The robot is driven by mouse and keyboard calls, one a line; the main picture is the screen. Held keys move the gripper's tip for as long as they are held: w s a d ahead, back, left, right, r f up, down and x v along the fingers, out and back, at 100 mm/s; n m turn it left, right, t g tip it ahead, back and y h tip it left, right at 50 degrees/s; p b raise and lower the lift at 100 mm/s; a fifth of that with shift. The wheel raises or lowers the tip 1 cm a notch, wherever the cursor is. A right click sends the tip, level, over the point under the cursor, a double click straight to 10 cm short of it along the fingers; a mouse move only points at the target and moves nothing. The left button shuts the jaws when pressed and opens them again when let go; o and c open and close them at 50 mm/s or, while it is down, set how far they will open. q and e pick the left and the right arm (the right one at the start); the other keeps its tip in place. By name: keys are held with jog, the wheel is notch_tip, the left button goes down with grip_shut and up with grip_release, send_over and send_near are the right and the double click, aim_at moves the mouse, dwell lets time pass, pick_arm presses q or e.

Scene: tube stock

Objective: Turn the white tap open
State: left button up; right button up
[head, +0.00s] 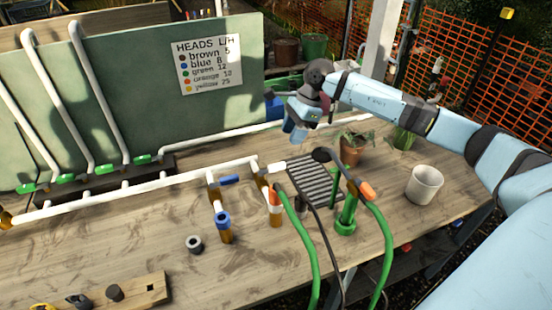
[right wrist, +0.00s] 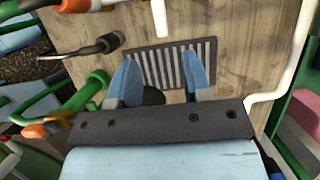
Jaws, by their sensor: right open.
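A white pipe (head: 150,187) runs along the wooden bench, with short branches near its right end. A small white tap handle (head: 272,169) appears to sit at that end, left of the slatted drain grate; its exact setting is too small to tell. A blue tap handle (head: 229,180) is on the branch to its left. My right gripper (head: 294,134) is open and empty, above and behind the grate, apart from the tap. In the right wrist view its two blue fingers (right wrist: 160,68) are spread over the grate (right wrist: 170,62). My left gripper is not in view.
Green hoses (head: 311,250) and a black-headed wand (head: 322,155) lie around a green stand (head: 346,215). A potted plant (head: 352,149) and a white pot (head: 424,185) stand right. A green board (head: 140,90) with a sign (head: 210,65) rises behind.

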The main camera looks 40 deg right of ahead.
aim_at(277, 164)
jog(key=p+x, duration=0.1)
jog(key=x, duration=0.9)
jog(key=shift+a+f, duration=0.2)
jog(key=shift+f, duration=0.1)
grip_shut()
